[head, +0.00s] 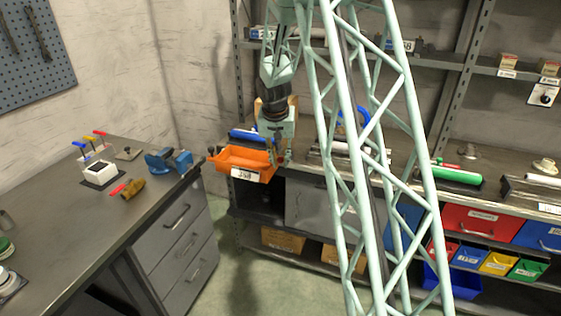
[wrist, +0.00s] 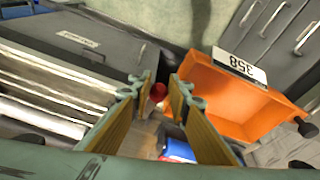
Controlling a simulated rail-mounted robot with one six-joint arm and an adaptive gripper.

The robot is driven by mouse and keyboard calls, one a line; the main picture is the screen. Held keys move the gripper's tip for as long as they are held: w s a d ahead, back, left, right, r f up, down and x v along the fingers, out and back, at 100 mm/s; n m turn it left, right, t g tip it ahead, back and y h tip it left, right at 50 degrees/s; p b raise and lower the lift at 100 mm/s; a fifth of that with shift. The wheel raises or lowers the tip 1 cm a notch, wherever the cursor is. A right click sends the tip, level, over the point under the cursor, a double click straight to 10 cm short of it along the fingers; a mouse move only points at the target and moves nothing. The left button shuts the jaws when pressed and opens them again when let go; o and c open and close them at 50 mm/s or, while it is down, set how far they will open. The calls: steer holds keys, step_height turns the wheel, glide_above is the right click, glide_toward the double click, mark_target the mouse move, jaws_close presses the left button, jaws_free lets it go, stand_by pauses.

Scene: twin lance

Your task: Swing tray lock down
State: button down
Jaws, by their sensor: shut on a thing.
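The orange tray (head: 229,157) carries a white label reading 358 and sits at the left end of the shelf. It also shows at the right in the wrist view (wrist: 225,95). A small red knob (wrist: 157,92), seemingly the tray lock's handle, is between my fingertips in the wrist view, beside the tray's edge. My gripper (wrist: 161,90) is shut on this knob. In the head view my gripper (head: 279,158) points down at the tray's right end. The rest of the lock is hidden by the fingers.
A grey case (wrist: 85,45) lies close beside the fingers. A workbench (head: 90,215) with a blue vise (head: 168,161) stands at the left. Shelf uprights rise behind my arm, and coloured bins (head: 497,262) sit low at the right.

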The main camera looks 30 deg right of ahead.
steer(key=shift+w+a, duration=0.15)
steer(key=c, duration=2.5)
jaws_free()
steer(key=shift+w+a, duration=0.15)
steer(key=shift+d+r, duration=0.15)
steer(key=shift+d, duration=0.1)
